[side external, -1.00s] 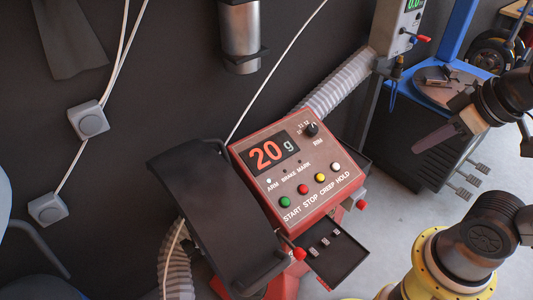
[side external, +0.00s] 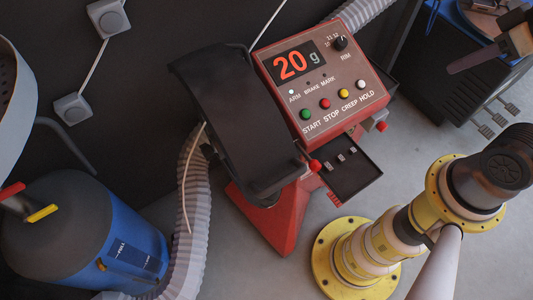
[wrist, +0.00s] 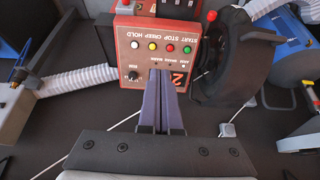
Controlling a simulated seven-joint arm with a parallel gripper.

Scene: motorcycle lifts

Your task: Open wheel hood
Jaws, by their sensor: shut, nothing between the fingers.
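The wheel hood (side external: 232,115) is a black curved cover on the left side of the red balancer console (side external: 322,83). It is down over that side, and the wheel space beneath it is hidden. In the wrist view the hood (wrist: 238,58) is at the right of the console (wrist: 150,55). My gripper (side external: 452,69) is at the upper right of the side view, apart from the hood and to the right of the console. In the wrist view my gripper (wrist: 163,88) has its purple-grey fingers together and empty, overlapping the console face.
A small black tray (side external: 352,168) with weights and red knobs juts from the console's front. A ribbed grey hose (side external: 190,205) and a blue-grey canister (side external: 85,235) stand at the left. A blue machine (side external: 470,20) is at the upper right.

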